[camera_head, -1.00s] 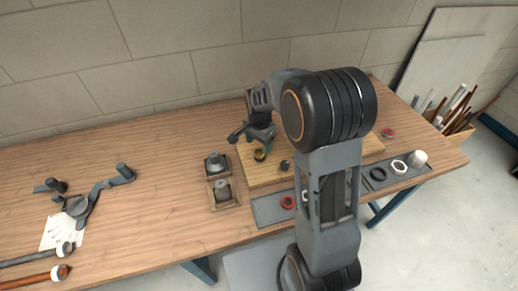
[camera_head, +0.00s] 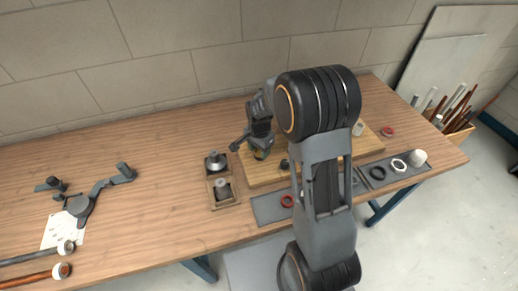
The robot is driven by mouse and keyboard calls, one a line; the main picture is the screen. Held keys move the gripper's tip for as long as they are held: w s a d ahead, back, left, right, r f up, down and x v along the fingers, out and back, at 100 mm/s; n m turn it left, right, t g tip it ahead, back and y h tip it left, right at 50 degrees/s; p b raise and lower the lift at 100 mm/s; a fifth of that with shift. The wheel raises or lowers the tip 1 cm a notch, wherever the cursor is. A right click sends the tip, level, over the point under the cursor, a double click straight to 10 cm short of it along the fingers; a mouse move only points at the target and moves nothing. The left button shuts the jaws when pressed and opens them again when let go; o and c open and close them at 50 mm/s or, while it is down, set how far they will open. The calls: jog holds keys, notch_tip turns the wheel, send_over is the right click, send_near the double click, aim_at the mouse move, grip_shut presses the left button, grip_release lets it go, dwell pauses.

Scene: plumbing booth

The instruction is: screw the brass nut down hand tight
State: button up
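A small brass-coloured piece (camera_head: 260,155), which may be the nut, shows on the wooden board (camera_head: 272,178) near the board's left end. It is tiny and mostly covered, so I cannot make out its threads or how it sits. My gripper (camera_head: 259,146) is right over it, with the fingers pointing down. The fingertips are too small and dark to tell whether they touch or close on the brass piece. My arm hides the middle of the board.
A wooden box with two grey fittings (camera_head: 221,189) stands just left of the board. Grey mats in front hold a red ring (camera_head: 287,201), a black ring (camera_head: 377,173), a white ring (camera_head: 399,165) and a white cylinder (camera_head: 418,157). The left-centre of the bench (camera_head: 150,215) is clear.

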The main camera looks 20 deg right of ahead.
jog(key=c, duration=0.6)
jog(key=m, duration=0.4)
jog(key=shift+m, duration=0.3)
jog(key=m, duration=0.4)
jog(key=shift+f+m+b, duration=0.1)
jog(key=shift+m+b, duration=0.25)
jog(key=shift+m, duration=0.05)
jog(key=o, duration=1.6)
jog(key=shift+r+p, duration=1.8)
jog(key=shift+r, duration=0.75)
